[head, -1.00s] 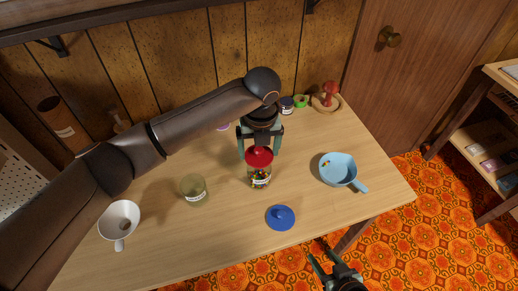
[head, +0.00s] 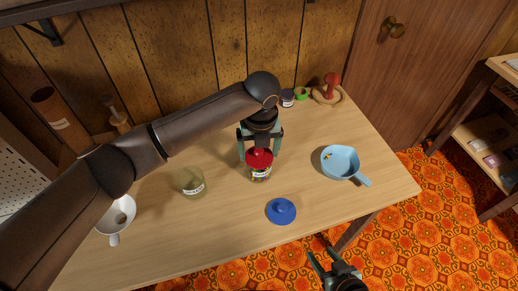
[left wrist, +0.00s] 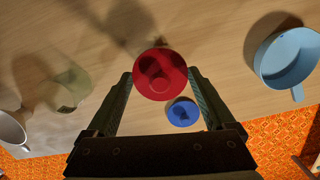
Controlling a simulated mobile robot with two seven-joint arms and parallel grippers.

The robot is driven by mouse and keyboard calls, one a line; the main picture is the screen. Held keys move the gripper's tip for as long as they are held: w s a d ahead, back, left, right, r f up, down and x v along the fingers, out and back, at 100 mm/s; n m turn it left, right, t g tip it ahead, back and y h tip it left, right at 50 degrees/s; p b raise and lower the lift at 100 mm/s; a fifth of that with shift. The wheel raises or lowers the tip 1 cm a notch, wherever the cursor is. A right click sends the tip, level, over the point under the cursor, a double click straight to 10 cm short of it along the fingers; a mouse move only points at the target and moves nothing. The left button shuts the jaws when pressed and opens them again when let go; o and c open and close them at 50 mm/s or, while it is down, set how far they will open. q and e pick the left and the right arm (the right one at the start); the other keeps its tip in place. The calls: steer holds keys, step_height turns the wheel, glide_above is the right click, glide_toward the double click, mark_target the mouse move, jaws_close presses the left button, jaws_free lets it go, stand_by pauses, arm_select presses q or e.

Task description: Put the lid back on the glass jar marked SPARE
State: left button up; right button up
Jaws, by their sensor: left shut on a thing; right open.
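My left gripper (head: 260,150) points down and is shut on a red lid (head: 258,160), over a glass jar (head: 261,174) with a white label. The lid hides the jar's mouth, so I cannot tell whether it is fully seated. In the left wrist view the red lid (left wrist: 160,75) sits between the fingertips and hides the jar. An open, seemingly empty glass jar (head: 190,183) with a label stands to the left. A blue lid (head: 281,211) lies on the table in front. I cannot read either label. My right gripper (head: 335,262) is open and empty off the table's front edge.
A light blue pan (head: 340,162) with small coloured bits stands at the right. A white handled cup or funnel (head: 117,213) is at the left, partly behind my arm. Small jars and a red-topped wooden item (head: 331,90) stand at the back.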

arm_select(q)
steer(key=shift+p, duration=1)
stand_by(0.7)
steer(key=shift+f+p, duration=0.15)
steer(key=shift+p, duration=0.6)
stand_by(1.1)
stand_by(0.4)
steer(key=o, duration=1)
steer(key=shift+r+p, duration=0.5)
steer(key=shift+p, duration=0.05)
step_height(320, 180, up, 4)
steer(key=p, duration=0.4)
steer(key=shift+f, duration=0.15)
steer(key=shift+r+p, duration=0.95)
steer(key=shift+r, duration=0.25)
